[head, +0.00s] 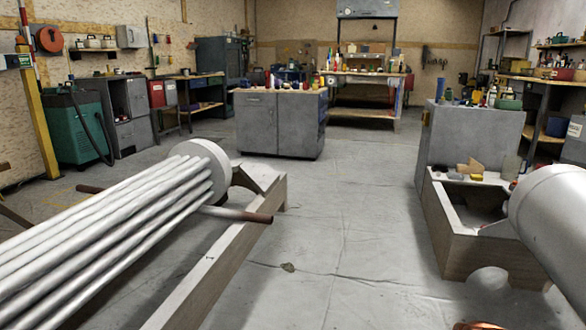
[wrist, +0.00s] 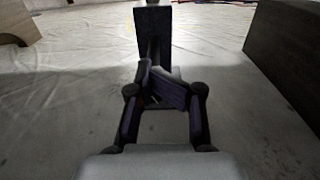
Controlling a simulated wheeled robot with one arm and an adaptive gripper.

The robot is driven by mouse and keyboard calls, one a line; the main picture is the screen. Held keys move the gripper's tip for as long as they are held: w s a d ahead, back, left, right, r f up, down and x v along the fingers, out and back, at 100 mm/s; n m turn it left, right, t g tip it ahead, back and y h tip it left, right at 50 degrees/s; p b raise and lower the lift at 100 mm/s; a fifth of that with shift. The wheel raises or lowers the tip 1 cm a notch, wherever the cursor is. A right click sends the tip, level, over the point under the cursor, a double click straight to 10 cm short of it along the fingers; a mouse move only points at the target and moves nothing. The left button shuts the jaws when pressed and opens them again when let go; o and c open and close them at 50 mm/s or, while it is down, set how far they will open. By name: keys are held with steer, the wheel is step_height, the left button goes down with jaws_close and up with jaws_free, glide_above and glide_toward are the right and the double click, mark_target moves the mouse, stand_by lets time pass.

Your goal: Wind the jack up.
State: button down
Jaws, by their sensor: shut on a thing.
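My gripper (wrist: 161,80) shows in the wrist view, its fingers drawn together at a dark upright piece (wrist: 153,33). This piece rises straight ahead of the fingertips, and I cannot tell which part of the jack it is. The fingers hide its lower part. In the head view my gripper is out of sight, and I cannot make out the jack there.
A bundle of pale pipes (head: 105,235) lies over a long beam frame (head: 220,270) at the left. An open box-like frame (head: 467,258) stands at the right. A grey cabinet (head: 281,125) stands farther back.

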steer(key=shift+a, duration=0.2)
steer(key=shift+p+v, duration=1.15)
steer(key=shift+v, duration=1.7)
steer(key=shift+r, duration=0.2)
